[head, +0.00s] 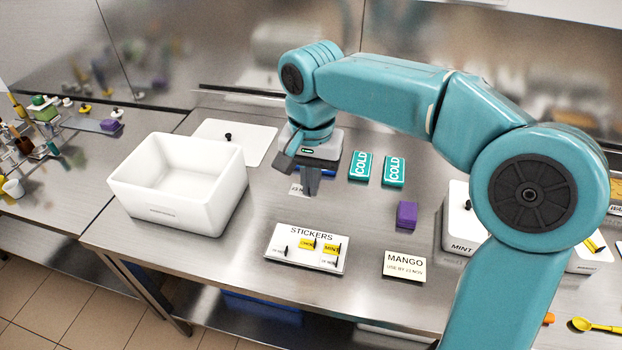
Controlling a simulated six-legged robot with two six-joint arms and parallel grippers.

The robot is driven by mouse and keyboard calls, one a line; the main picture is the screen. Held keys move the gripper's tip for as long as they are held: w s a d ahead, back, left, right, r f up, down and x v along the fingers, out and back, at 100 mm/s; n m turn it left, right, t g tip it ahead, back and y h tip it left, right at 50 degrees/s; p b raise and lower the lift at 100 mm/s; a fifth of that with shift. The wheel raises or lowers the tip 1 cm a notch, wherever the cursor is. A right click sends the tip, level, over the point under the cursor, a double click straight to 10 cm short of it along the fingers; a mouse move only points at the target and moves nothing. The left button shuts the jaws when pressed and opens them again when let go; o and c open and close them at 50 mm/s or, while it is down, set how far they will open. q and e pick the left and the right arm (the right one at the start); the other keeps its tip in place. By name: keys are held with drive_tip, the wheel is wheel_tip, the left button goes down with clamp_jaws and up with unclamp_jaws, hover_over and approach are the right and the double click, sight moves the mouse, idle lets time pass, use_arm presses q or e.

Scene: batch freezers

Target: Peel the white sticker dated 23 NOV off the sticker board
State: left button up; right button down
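The white sticker board (300,261), headed STICKERS, lies on the steel table at front centre. It carries two yellow stickers, a left one (307,243) and one reading MINT (331,249). It also has small white patches at lower left (279,251) and lower right (328,262), too small to read. My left gripper is not in view.
A white open bin (178,210) stands left, with a white lid (232,139) behind it. Two teal COLD packs (360,167) and a purple block (406,215) are right of the gripper. A MANGO card (404,267) lies right of the board. A MINT tub (459,222) stands farther right.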

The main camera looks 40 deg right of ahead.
drive_tip(key=shift+r+p, duration=1)
drive_tip(key=shift+r, duration=0.15)
